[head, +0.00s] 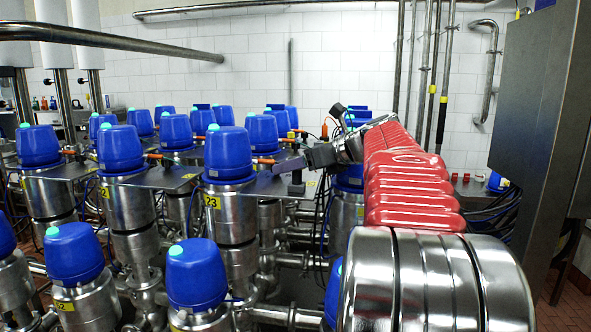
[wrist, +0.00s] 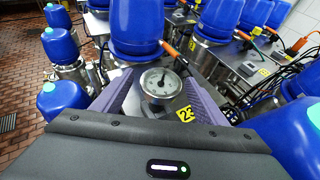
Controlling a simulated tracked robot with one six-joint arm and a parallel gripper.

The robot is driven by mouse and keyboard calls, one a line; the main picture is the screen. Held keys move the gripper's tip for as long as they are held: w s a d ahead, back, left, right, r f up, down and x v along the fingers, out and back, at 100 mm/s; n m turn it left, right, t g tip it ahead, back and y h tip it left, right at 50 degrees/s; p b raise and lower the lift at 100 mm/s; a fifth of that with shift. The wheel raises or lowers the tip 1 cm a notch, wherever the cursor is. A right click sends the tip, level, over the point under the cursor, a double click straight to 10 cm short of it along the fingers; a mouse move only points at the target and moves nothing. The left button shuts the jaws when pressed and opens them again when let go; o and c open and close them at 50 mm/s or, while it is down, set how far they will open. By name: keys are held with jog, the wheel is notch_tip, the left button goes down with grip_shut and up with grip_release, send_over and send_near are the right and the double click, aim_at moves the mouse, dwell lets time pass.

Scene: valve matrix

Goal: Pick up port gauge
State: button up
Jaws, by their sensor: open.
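The port gauge (wrist: 160,82) is a round white dial with a metal rim and a dark needle. In the wrist view it sits between the two purple-grey fingers of my gripper (wrist: 158,84), in front of a blue-capped valve. The gripper is open, with one finger on each side of the dial. I cannot tell whether either finger touches it. In the head view my gripper (head: 289,164) is low over a metal plate among the valves. I cannot make out the gauge clearly there.
Blue-capped steel valves stand close around, including one (head: 229,155) left of my gripper and one (wrist: 136,22) behind the gauge. Yellow number tags, orange connectors and cables lie nearby. A grey cabinet (head: 540,130) stands at the right.

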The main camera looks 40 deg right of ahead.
jog(key=shift+c, duration=0.3)
jog(key=c, duration=1.1)
jog(key=shift+r, duration=5.05)
